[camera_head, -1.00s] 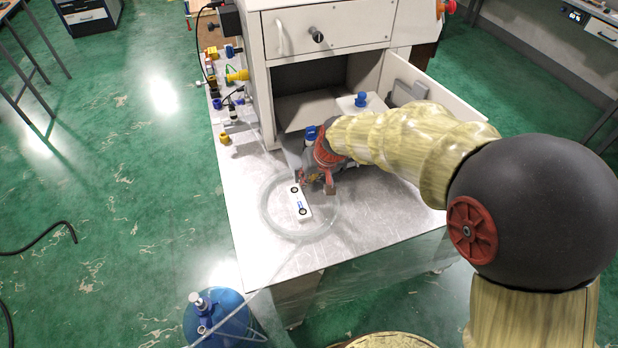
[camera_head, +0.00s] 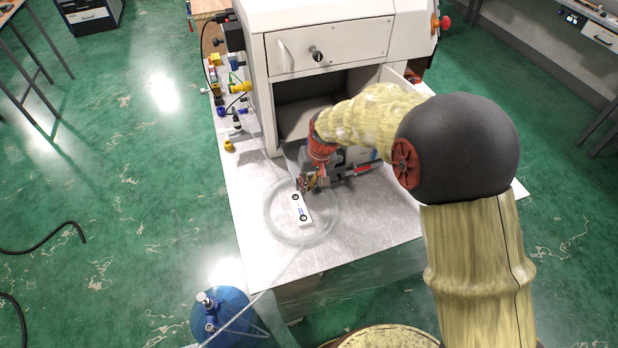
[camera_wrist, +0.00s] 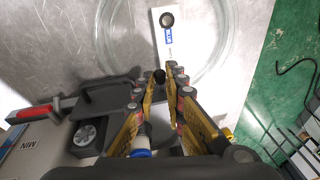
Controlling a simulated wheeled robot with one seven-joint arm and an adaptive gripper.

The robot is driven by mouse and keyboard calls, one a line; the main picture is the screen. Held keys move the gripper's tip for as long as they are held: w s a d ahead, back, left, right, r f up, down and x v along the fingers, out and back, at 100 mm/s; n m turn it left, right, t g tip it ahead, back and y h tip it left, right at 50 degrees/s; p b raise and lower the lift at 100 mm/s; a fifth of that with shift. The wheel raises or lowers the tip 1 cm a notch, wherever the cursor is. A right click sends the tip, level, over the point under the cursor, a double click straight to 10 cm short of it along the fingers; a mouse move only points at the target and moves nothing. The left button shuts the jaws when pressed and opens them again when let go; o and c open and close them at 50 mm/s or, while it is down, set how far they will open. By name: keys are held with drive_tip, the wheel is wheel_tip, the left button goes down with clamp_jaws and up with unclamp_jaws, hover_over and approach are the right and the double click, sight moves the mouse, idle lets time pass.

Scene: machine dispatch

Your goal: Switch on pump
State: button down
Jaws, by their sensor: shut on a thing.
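A slim white box (camera_head: 299,208) with a blue label and a black round knob near each end lies on the metal table top. A coil of clear tubing (camera_head: 268,226) lies around it. In the wrist view the box (camera_wrist: 187,38) shows its far knob at the top. My gripper (camera_head: 306,186) is low over the box's rear end. In the wrist view my gripper's fingertips (camera_wrist: 168,74) stand a little apart, with a small black knob between them. Their contact with it is hard to see. No thing is plainly marked as the pump.
A grey device (camera_head: 360,168) with a red handle sits right beside my gripper. A white cabinet (camera_head: 335,48) with an open bay stands behind. A blue bottle (camera_head: 225,318) stands on the floor at front left. Small fittings (camera_head: 234,88) line the table's left edge.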

drive_tip(key=p, duration=0.1)
drive_tip(key=g+p, duration=0.1)
drive_tip(key=shift+w+a+r+p, duration=0.1)
drive_tip(key=shift+w+r+p, duration=0.15)
drive_tip(key=shift+r+p, duration=0.15)
drive_tip(key=shift+f+g+p, duration=0.1)
drive_tip(key=shift+g+p, duration=0.2)
drive_tip(key=shift+p, duration=0.05)
drive_tip(key=c, duration=1.8)
unclamp_jaws()
drive_tip(key=shift+c, duration=0.2)
wheel_tip(320, 180, up, 12)
drive_tip(key=d, duration=0.1)
drive_tip(key=shift+d, duration=0.2)
